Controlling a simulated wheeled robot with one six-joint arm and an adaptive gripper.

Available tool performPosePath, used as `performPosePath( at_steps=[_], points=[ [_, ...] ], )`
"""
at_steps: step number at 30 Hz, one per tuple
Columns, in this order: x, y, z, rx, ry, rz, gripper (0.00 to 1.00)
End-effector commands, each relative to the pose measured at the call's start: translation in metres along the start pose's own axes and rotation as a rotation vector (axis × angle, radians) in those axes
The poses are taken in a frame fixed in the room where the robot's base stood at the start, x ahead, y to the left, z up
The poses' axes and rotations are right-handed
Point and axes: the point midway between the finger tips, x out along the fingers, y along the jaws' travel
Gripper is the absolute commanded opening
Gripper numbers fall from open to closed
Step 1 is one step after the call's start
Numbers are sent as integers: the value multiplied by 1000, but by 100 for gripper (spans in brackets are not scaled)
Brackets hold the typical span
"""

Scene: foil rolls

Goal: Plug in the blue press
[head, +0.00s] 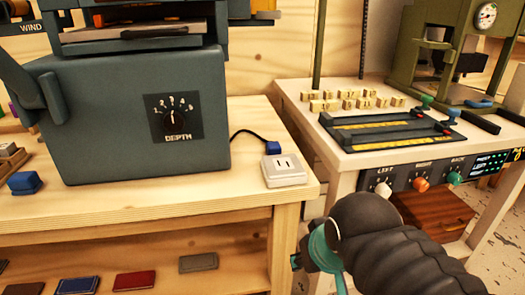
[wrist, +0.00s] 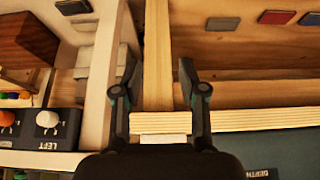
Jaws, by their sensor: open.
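The blue-grey press (head: 125,120) with a DEPTH dial stands on the wooden bench in the head view. Its dark cord runs right to a blue plug (head: 273,147), lying just behind a white socket block (head: 285,170) with slots on top. The plug looks apart from the slots. My gripper (head: 318,275) is in front of and below the bench's right corner, partly cut off by the frame. In the wrist view my gripper (wrist: 161,92) is open, with nothing between its fingers. A pale piece, perhaps the socket block, shows beyond the bench edge there.
The bench edge (head: 240,205) lies between my gripper and the socket. A lower shelf holds several coloured flat blocks (head: 135,284). At right a white table (head: 300,125) carries small yellow blocks, a dark tray and a green press (head: 440,55). A gap separates the tables.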

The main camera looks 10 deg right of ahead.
Motion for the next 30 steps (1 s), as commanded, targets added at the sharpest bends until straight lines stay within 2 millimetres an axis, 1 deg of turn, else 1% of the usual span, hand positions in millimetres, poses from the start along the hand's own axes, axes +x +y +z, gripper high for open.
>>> performPosePath(
  at_steps=[2,3,5,6,8,10,11,14,15,20,21,25,30],
  points=[
    [0,0,0,0,0,0,42],
    [0,0,0,0,0,0,52],
    [-1,0,-3,7,-2,0,67],
    [-4,0,-6,17,-4,0,71],
    [-8,0,-16,47,-16,0,71],
    [-16,0,-33,104,-34,2,71],
    [-20,0,-43,136,-43,3,71],
    [-36,0,-82,269,-86,11,71],
    [-41,0,-98,329,-105,17,71],
    [-58,0,-163,568,-178,52,71],
    [-61,0,-178,628,-195,63,71],
    [-66,0,-227,819,-248,108,71],
    [-65,0,-284,1067,-309,185,71]
  ],
)
